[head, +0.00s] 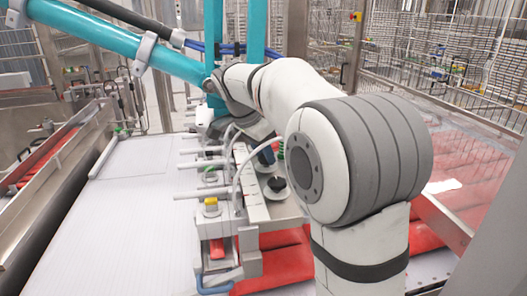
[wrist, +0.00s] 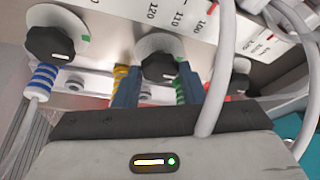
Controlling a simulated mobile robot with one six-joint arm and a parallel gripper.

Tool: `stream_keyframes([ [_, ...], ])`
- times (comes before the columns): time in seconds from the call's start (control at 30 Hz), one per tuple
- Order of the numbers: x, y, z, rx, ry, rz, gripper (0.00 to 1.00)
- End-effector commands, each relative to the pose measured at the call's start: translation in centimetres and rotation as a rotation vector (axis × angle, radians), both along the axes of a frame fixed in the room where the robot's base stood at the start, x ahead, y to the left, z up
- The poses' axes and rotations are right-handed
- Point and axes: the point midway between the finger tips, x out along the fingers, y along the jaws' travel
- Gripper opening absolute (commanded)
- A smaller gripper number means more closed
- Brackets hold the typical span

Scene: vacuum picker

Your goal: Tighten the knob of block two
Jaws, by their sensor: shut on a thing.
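My gripper (wrist: 157,80) shows in the wrist view with its two dark blue fingers on either side of a black knob (wrist: 160,62). It is shut on this knob. I cannot read a block number on either.
A metal scale (wrist: 205,20) with printed numbers runs above the knobs. A pale hose (wrist: 220,75) passes close to the right finger. A blue-and-white striped fitting (wrist: 42,80) is at left.

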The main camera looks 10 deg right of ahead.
Motion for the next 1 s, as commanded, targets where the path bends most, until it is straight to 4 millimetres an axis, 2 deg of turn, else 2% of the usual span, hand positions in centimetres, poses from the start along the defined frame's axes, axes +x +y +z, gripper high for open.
stream_keyframes([
  [0.1, 0.0, 0.0, 0.0, 0.001, -0.001, -0.001, 0.14],
  [0.13, 0.0, 0.0, 0.0, 0.001, -0.001, -0.001, 0.38],
  [0.4, 0.0, 0.0, 0.0, 0.000, -0.001, 0.000, 0.59],
  [0.7, 0.0, 0.2, 0.5, 0.001, -0.002, 0.001, 0.59],
  [1.0, -0.8, 1.8, 4.9, 0.000, -0.003, 0.002, 0.59],
])
